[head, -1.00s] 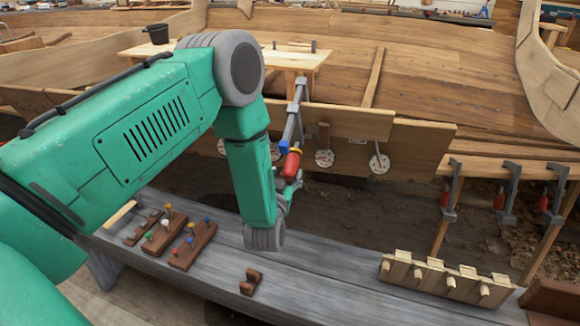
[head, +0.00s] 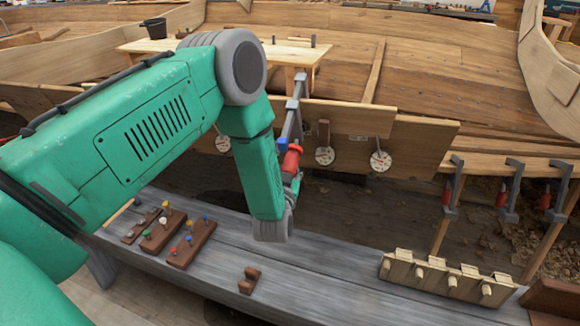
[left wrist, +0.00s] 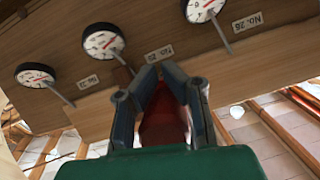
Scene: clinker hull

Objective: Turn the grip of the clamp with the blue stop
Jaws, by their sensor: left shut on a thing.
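The clamp (head: 294,112) is a grey bar hanging at the plank edge, with a blue stop (head: 282,145) and a red grip (head: 291,160) below it. My left gripper (head: 291,180) is at the red grip, partly hidden behind my green wrist. In the left wrist view its two dark fingers (left wrist: 161,100) are closed on the sides of the dark red grip (left wrist: 162,125). The blue stop does not show in that view. My right gripper is in neither view.
Round dials (head: 325,156) hang along the hull plank (head: 420,145) beside the clamp. Several other red-gripped clamps (head: 511,190) hang at the right. The grey bench (head: 320,275) below carries brown peg blocks (head: 190,244) and a wooden peg rack (head: 447,277).

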